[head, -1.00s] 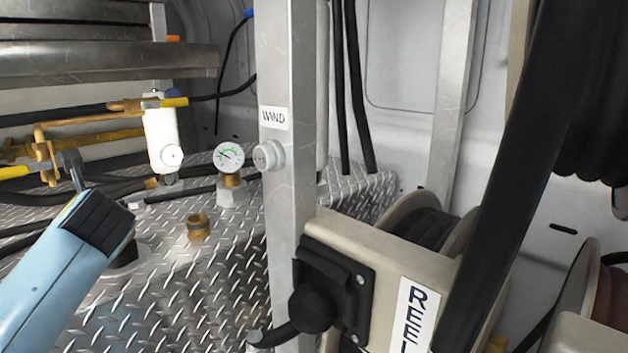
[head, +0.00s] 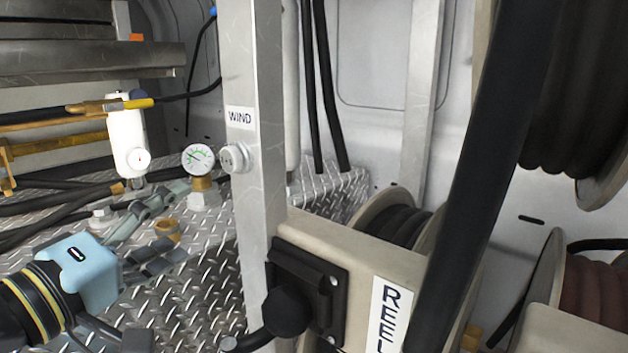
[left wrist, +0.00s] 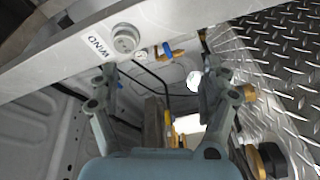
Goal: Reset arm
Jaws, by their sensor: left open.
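My left gripper (head: 176,224) is at the lower left of the head view, with its light blue body and grey fingers pointing right. Its fingers are spread and empty. They show either side of a brass fitting (head: 167,230) on the diamond-plate deck; I cannot tell the height between them. In the left wrist view the open fingers (left wrist: 155,85) reach toward the post (left wrist: 180,30) labelled WIND, with nothing between them that I can see held. My right gripper is not in view.
The metal post (head: 258,180) carries a round grey knob (head: 236,158). Beside it are a pressure gauge (head: 198,158), a white cylinder (head: 127,140) and brass pipes with yellow handles. Right of the post stand a REEL box (head: 350,262) and hose reels (head: 395,222). A thick black hose (head: 485,170) crosses in front.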

